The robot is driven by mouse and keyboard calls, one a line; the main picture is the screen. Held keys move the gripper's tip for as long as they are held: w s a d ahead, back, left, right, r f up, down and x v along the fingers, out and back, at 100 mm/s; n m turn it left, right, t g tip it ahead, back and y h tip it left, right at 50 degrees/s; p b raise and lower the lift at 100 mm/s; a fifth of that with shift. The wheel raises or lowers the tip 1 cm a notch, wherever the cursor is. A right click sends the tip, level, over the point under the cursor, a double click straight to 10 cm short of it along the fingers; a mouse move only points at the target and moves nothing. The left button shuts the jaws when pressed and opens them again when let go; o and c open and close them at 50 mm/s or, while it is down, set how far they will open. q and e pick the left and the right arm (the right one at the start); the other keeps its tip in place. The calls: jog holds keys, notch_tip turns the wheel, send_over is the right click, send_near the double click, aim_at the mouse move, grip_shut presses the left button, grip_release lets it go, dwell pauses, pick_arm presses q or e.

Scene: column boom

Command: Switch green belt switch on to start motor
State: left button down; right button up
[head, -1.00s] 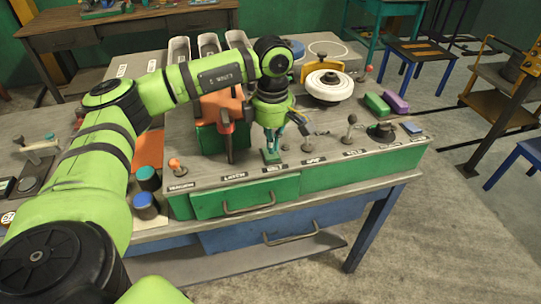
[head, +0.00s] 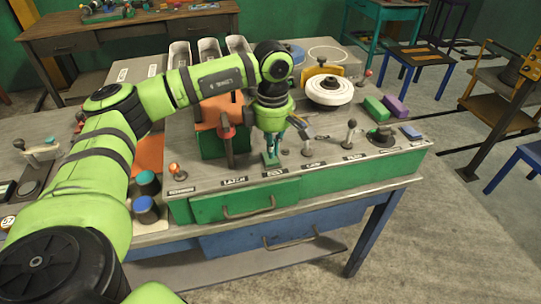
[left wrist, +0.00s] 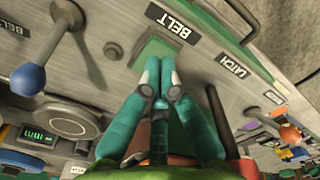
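The green belt switch shows as a green base plate (head: 270,161) on the front panel of the bench, behind the BELT label; the plate also shows in the left wrist view (left wrist: 158,48). My left gripper (head: 271,148) points down right over this plate. In the left wrist view its teal fingers (left wrist: 153,65) come nearly together at the tips, just at the plate's edge. The switch's lever is not seen apart from the fingers, so I cannot tell whether it is between them or which way it is tilted. My right gripper is not in view.
The latch lever with a red handle (head: 226,131) stands close left of my gripper. A ball-topped lever (head: 351,131) stands to the right. A white disc (head: 329,91) lies behind. Blue and teal cylinders stand at the bench's left front.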

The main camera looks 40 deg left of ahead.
aim_at(272, 161)
pick_arm(q)
jog(key=shift+f+b, duration=0.9)
jog(key=shift+f, duration=0.25)
dwell(0.8)
jog(key=shift+r, duration=0.15)
jog(key=shift+r+p, duration=2.35)
jog(key=shift+r, duration=1.05)
